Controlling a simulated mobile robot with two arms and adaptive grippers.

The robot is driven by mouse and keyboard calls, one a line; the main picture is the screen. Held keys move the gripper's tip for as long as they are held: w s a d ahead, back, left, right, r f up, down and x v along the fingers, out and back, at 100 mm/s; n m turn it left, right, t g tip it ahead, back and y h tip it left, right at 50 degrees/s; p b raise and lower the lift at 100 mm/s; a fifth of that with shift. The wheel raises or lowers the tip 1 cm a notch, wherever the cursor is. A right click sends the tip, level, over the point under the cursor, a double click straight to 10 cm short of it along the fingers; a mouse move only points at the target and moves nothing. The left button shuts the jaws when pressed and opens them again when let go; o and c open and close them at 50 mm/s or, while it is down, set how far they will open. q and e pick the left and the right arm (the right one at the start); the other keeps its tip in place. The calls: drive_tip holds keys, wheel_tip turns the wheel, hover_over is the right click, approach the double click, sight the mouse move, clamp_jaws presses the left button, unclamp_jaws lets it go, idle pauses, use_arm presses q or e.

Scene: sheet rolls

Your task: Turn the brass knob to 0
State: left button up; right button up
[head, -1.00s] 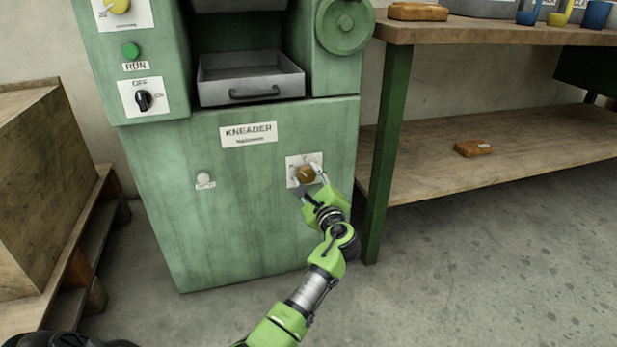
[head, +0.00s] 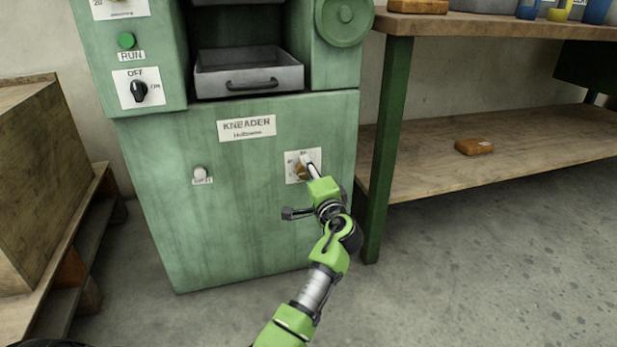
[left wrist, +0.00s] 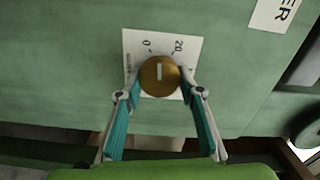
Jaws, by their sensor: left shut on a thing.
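The brass knob (head: 301,170) is on a white dial plate on the front of the green kneader, and my gripper partly hides it in the head view. In the left wrist view the brass knob (left wrist: 160,76) shows face-on, with its white pointer line directed between the printed 0 (left wrist: 146,43) and 20 (left wrist: 178,46). My left gripper (left wrist: 161,87) has one fingertip on each side of the knob and is shut on it. In the head view the left gripper (head: 307,172) reaches the dial from below. My right gripper is not in view.
The kneader (head: 230,220) also carries a small white button (head: 200,173), a black OFF switch (head: 139,91), a green RUN button (head: 126,41) and a grey tray (head: 250,75). A workbench (head: 490,27) stands at right, a wooden crate (head: 40,180) at left. The floor in front is clear.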

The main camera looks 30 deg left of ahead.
use_arm(q)
drive_tip(key=n+b, duration=0.1)
drive_tip(key=n, duration=0.2)
drive_tip(key=shift+f+b, duration=0.15)
drive_tip(key=shift+b, duration=0.15)
drive_tip(key=shift+n+b, duration=0.35)
drive_tip(key=shift+n, duration=0.55)
drive_tip(key=o, duration=1.1)
drive_tip(key=shift+r, duration=0.3)
